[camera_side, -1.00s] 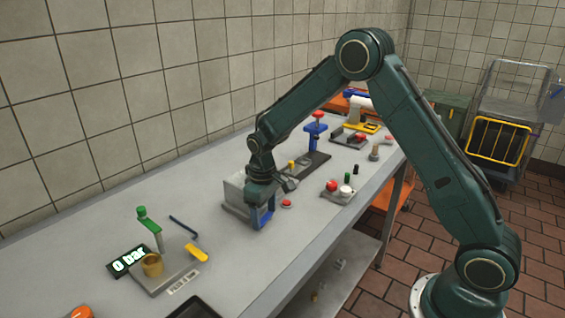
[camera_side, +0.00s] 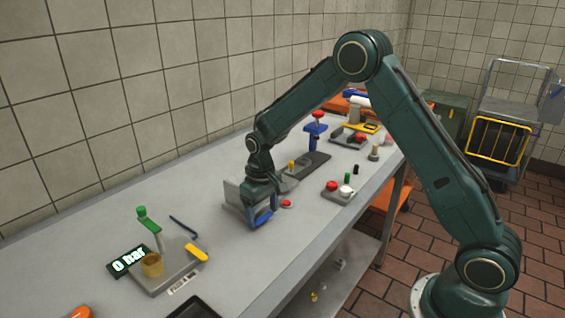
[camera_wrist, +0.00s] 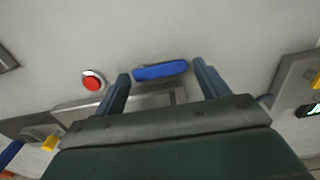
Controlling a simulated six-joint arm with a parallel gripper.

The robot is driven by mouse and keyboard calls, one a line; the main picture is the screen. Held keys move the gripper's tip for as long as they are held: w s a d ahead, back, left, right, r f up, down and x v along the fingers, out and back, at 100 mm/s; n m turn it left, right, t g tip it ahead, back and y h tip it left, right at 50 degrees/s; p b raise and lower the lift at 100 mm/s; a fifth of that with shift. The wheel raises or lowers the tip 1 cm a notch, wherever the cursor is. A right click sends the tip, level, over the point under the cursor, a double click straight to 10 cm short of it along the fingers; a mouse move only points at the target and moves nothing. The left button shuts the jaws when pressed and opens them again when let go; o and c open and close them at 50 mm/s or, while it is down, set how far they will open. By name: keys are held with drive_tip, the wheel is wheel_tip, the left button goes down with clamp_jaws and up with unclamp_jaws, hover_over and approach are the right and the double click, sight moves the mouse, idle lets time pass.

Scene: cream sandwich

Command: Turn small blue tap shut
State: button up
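The small blue tap handle (camera_wrist: 160,70) shows in the wrist view as a slim blue bar, slightly tilted, in front of a grey metal block. In the side view the blue tap (camera_side: 263,216) is at the front of that block, partly hidden by my gripper. My gripper (camera_wrist: 162,71) is open, with one finger on each side of the handle. Gaps show between the handle and both fingers. In the side view my gripper (camera_side: 262,212) points down at the tap, low over the bench.
A red button (camera_wrist: 92,80) sits just beside the tap, also in the side view (camera_side: 287,203). A panel with red and white buttons (camera_side: 340,194) stands further right. A 0 bar display (camera_side: 127,261) and a plate with a green lever (camera_side: 148,218) are at left.

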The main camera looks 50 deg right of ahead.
sight(263, 218)
drive_tip(key=shift+r, duration=0.15)
wheel_tip(263, 218, up, 14)
drive_tip(key=shift+f, duration=0.25)
idle(0.6)
drive_tip(key=shift+r, duration=0.1)
drive_tip(key=s+a+r+t, duration=0.1)
drive_tip(key=s+r+t, duration=0.1)
drive_tip(key=s+r, duration=0.5)
drive_tip(key=s+r+t, duration=0.1)
drive_tip(key=s+r, duration=0.3)
drive_tip(key=s, duration=0.5)
drive_tip(key=s+f+t, duration=0.1)
drive_tip(key=s+t, duration=0.1)
drive_tip(key=s, duration=1.2)
drive_tip(key=shift+s+a+f+t, duration=0.15)
drive_tip(key=shift+s+a+t, duration=0.15)
drive_tip(key=shift+s, duration=0.05)
